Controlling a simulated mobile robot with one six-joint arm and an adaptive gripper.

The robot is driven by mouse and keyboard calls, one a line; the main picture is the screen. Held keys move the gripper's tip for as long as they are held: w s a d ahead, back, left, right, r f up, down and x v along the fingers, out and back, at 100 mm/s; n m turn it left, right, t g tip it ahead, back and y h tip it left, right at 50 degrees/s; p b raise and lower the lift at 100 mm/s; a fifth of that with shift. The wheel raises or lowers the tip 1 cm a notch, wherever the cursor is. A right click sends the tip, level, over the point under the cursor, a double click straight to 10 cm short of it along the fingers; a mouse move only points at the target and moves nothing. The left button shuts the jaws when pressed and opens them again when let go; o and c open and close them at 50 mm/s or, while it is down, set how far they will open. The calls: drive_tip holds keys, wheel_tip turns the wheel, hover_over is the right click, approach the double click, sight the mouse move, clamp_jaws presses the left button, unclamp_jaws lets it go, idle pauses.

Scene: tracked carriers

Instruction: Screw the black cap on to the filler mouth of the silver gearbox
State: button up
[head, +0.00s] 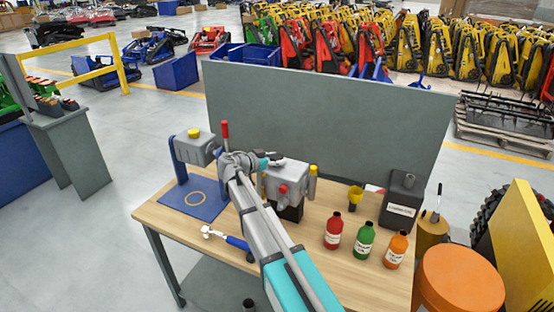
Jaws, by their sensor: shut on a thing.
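The silver gearbox (291,173) stands on a dark base at the middle of the bench, with red and yellow fittings on its front and side. My gripper (275,156) is small and dark here, at the gearbox's upper left, past my wrist. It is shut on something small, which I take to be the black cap. The cap is not clear at this size, and I see no loose black cap elsewhere. The filler mouth is not clear either. I cannot tell whether the cap touches the mouth.
A grey unit with a yellow cap (194,133) stands on a blue stand at left. A blue-handled tool (237,243) lies in front. Red (333,232), green (364,241) and orange bottles (396,250), a yellow funnel (355,198) and a dark canister (402,198) stand right. A grey panel (330,115) rises behind.

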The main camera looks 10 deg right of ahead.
sight(277, 156)
drive_tip(key=shift+f+b, duration=0.45)
drive_tip(key=shift+f, duration=0.05)
drive_tip(key=o, duration=0.9)
drive_tip(key=shift+r, duration=0.2)
wheel_tip(277, 156, up, 8)
drive_tip(key=p, duration=0.8)
drive_tip(key=shift+r+p, duration=0.2)
drive_tip(key=shift+p, duration=0.2)
idle(0.4)
